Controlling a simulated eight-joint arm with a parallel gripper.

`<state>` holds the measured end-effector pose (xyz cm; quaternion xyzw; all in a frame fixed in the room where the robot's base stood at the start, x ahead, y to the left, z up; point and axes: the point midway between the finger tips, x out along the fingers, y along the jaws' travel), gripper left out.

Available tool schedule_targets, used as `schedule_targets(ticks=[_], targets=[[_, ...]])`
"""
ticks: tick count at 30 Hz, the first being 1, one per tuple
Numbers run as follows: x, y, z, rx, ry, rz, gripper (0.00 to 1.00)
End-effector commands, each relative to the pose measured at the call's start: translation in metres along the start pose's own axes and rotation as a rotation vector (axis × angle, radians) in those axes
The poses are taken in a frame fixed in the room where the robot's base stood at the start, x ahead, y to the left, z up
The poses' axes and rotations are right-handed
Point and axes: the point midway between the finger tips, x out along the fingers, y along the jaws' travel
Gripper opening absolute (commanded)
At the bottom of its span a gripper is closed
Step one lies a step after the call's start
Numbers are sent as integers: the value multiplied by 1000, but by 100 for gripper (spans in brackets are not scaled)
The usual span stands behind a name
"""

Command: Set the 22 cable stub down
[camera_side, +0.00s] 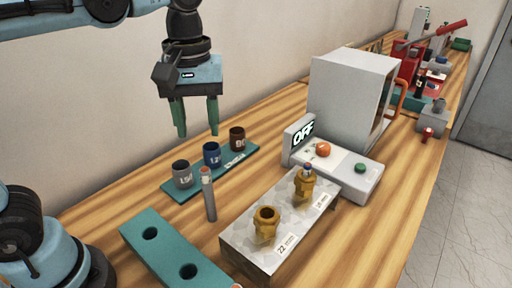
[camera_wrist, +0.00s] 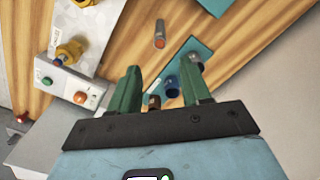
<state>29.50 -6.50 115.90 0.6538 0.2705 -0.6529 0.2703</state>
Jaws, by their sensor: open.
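A slim grey cable stub (camera_side: 208,198) with a reddish top stands upright on the wooden table, between the cup tray and the metal block. No number on it can be read. It also shows in the wrist view (camera_wrist: 160,37), ahead of the fingertips. My gripper (camera_side: 197,134) is open and empty, high above the table behind the stub and clear of it. Its green fingers also show apart in the wrist view (camera_wrist: 160,75). The metal block (camera_side: 262,262) carries two brass glands. The near gland (camera_side: 266,224) is open-topped, above a "22" label; the far gland (camera_side: 303,187) has a blue-tipped piece in it.
A teal tray (camera_side: 240,160) holds grey, blue and brown cups. A teal plate with holes (camera_side: 168,257) lies at the front left. A box with an "OFF" display, red and green buttons (camera_side: 350,180) and a white cabinet (camera_side: 345,95) stand behind the block. Bare table surrounds the stub.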

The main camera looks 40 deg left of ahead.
Motion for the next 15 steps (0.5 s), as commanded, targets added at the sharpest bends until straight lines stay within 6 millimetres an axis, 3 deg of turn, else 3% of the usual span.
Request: schedule_targets(ticks=[4, 9, 11, 15], targets=[[-17, 0, 0, 0, 0, 0, 48], [-24, -1, -1, 9, 4, 7, 48], [-19, -3, -3, 38, 18, 26, 48], [9, -14, -14, 209, 116, 128, 48]])
